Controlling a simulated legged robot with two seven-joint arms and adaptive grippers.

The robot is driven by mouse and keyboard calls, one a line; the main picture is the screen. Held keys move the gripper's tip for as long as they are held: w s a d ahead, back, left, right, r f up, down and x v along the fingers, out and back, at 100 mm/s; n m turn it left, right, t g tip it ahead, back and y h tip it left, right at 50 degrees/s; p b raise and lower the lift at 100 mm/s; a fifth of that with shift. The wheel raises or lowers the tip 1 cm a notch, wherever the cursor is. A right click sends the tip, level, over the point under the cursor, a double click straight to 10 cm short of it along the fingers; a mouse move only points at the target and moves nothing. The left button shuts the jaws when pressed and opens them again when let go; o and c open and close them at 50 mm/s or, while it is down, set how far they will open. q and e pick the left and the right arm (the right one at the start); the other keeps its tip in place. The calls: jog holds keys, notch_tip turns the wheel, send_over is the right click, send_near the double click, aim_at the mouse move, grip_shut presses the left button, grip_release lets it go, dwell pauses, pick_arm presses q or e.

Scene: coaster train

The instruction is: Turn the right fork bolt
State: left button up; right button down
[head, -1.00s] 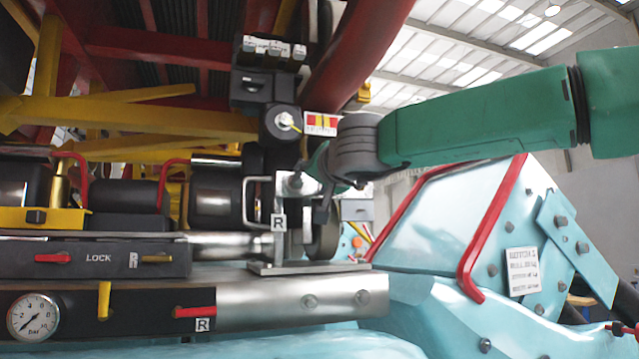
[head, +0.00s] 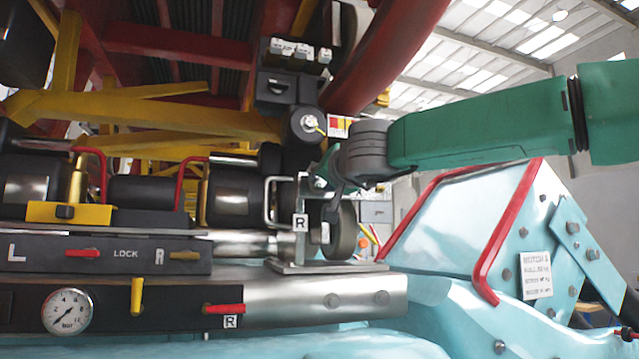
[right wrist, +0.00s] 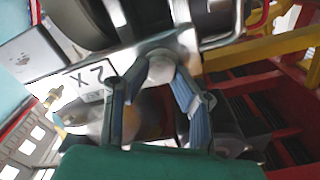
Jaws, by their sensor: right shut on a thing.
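In the head view, the bracket (head: 300,246) stands upright on the right end of the silver beam. My right gripper (head: 325,178) reaches in from the right at the bracket's upper end. In the right wrist view, the fingers of the right gripper (right wrist: 153,82) close around the bolt head from both sides. The contact is partly hidden by the fingers. My left gripper is not in view.
A grey wheel (head: 342,230) sits just right of the bracket. A black panel with LOCK lettering (head: 125,254) and a pressure gauge (head: 67,311) are at left. A dark round unit (head: 306,124) hangs above the gripper. A red-edged pale blue panel (head: 450,225) stands at right.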

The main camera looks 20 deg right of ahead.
jog(key=shift+w+d+f, duration=0.1)
jog(key=shift+f, duration=0.2)
jog(key=m, duration=0.2)
jog(key=shift+a+m+p, duration=0.2)
jog(key=shift+m+p, duration=0.2)
jog(key=m, duration=0.3)
jog(key=shift+d+f+m, duration=0.1)
jog(key=shift+f+m, duration=0.1)
jog(key=shift+m, duration=0.1)
jog(key=m, duration=0.3)
jog(key=shift+f+m, duration=0.15)
jog(key=shift+m, duration=0.15)
jog(key=m, duration=0.3)
jog(key=shift+f+m+b, duration=0.15)
jog(key=shift+m+b, duration=0.15)
jog(key=m+b, duration=0.1)
jog(key=m, duration=0.2)
jog(key=shift+f+m, duration=0.15)
jog(key=shift+m, duration=0.15)
jog(key=m+b, duration=0.2)
jog(key=m, duration=0.2)
jog(key=shift+f+m, duration=0.1)
jog(key=shift+m, duration=0.2)
jog(key=m+b, duration=0.2)
jog(key=m, duration=0.2)
jog(key=shift+a, duration=0.2)
jog(key=shift+m+b, duration=0.95)
jog(key=shift+m, duration=0.85)
